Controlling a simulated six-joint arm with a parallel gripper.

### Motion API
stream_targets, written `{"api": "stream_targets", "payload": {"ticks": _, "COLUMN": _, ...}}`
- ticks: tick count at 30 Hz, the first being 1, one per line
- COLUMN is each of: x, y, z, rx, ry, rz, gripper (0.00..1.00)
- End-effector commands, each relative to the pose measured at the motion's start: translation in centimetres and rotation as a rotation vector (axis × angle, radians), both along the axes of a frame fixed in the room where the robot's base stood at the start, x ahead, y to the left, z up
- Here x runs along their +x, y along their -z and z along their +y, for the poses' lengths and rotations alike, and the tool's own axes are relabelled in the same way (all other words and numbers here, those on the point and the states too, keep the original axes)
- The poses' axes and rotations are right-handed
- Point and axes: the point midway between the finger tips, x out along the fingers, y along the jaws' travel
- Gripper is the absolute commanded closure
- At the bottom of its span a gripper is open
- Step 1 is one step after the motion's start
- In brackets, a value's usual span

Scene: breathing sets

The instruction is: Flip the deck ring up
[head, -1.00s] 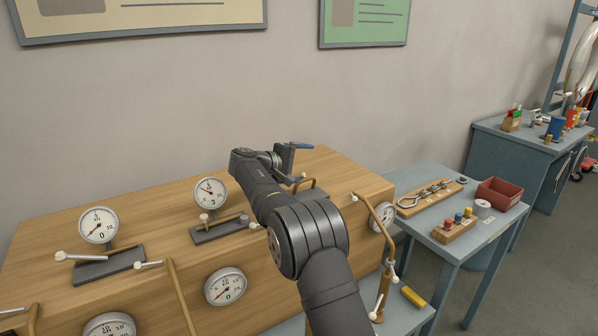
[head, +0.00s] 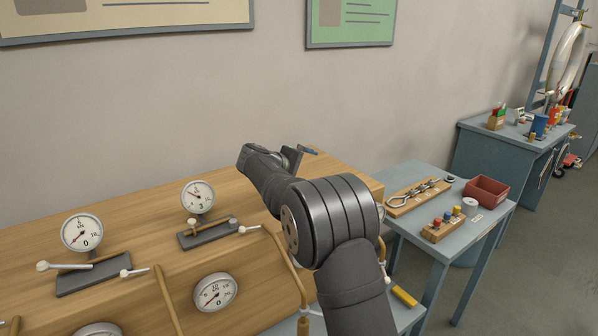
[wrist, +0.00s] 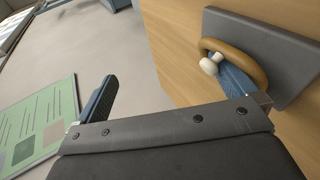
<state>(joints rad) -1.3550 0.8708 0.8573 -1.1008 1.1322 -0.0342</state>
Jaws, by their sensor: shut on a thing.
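The deck ring (wrist: 263,62), a tan loop with a pale ball-shaped knob (wrist: 209,64) beside it, sits at a dark plate (wrist: 274,43) on the wooden panel in the wrist view. My gripper (wrist: 168,92) is at the ring: its right blue-padded finger overlaps the ring's opening, and the left finger stands out to the left. In the head view my gripper (head: 300,156) is at the console's far right top; the ring is hidden behind my arm.
The wooden console (head: 130,195) carries gauges, pale-knobbed levers and bent pipes left of my arm. A blue-grey table (head: 438,252) on the right holds a red bin (head: 487,191), a chain board and coloured pegs.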

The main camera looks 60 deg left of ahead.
Motion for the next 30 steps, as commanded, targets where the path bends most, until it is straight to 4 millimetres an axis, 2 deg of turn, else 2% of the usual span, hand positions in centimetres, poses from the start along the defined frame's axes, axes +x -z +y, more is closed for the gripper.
{"api": "stream_targets", "payload": {"ticks": 1, "x": 0.5, "y": -0.8, "z": -0.3, "rx": 0.006, "ry": 0.008, "rz": -0.004, "gripper": 0.18}}
{"api": "stream_targets", "payload": {"ticks": 8, "x": -0.5, "y": -0.7, "z": -0.5, "rx": 0.001, "ry": 0.006, "rz": -0.004, "gripper": 0.21}}
{"api": "stream_targets", "payload": {"ticks": 17, "x": -3.0, "y": -0.6, "z": -1.0, "rx": -0.001, "ry": 0.0, "rz": -0.001, "gripper": 0.48}}
{"api": "stream_targets", "payload": {"ticks": 20, "x": -3.7, "y": -0.6, "z": -1.2, "rx": 0.0, "ry": 0.0, "rz": -0.001, "gripper": 0.66}}
{"api": "stream_targets", "payload": {"ticks": 30, "x": -5.9, "y": -0.3, "z": -1.7, "rx": 0.002, "ry": -0.001, "rz": 0.003, "gripper": 0.66}}
